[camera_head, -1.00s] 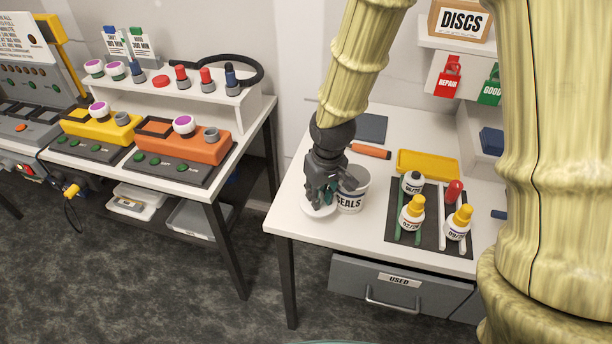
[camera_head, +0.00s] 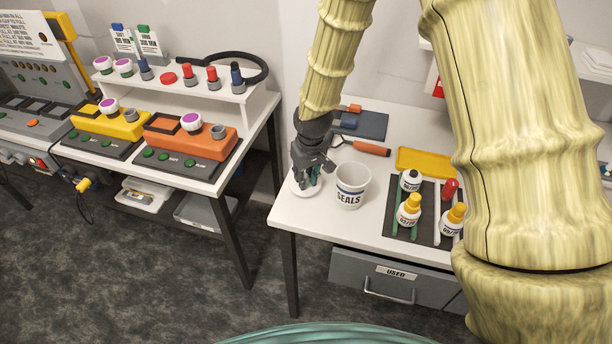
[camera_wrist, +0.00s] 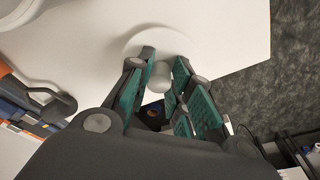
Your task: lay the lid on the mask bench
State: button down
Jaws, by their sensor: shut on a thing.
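The lid (camera_head: 306,194) is a small round white disc with a grey-white knob (camera_wrist: 160,76). It is at the front left of the white mask bench (camera_head: 300,216), left of the open tub marked SEALS (camera_head: 350,196). My gripper (camera_head: 309,180) points down over the lid and is shut on its knob. In the wrist view the knob is between my green-padded fingers (camera_wrist: 162,70), with the disc (camera_wrist: 160,36) beyond. The lid is very low over the bench; I cannot tell whether it touches. My fingers hide part of it.
A mat with several bottles (camera_head: 409,209), a yellow tray (camera_head: 428,161) and an orange-handled tool (camera_head: 372,149) lie to the right and behind. The bench's left edge is close to the lid. A second bench (camera_head: 190,178) with coloured devices stands left across a gap.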

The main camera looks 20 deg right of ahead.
aim_at(309, 188)
jog(key=shift+f, duration=0.55)
jog(key=shift+s, duration=0.1)
jog(key=shift+f, duration=0.1)
jog(key=c, duration=1.3)
grip_release()
jog(key=shift+r, duration=0.25)
notch_tip(309, 188, up, 12)
jog(key=s+b, duration=0.1)
jog(key=b, duration=0.1)
jog(key=shift+s+d+f+b, duration=0.15)
jog(key=shift+s+d+b, duration=0.05)
jog(key=shift+s+b, duration=0.1)
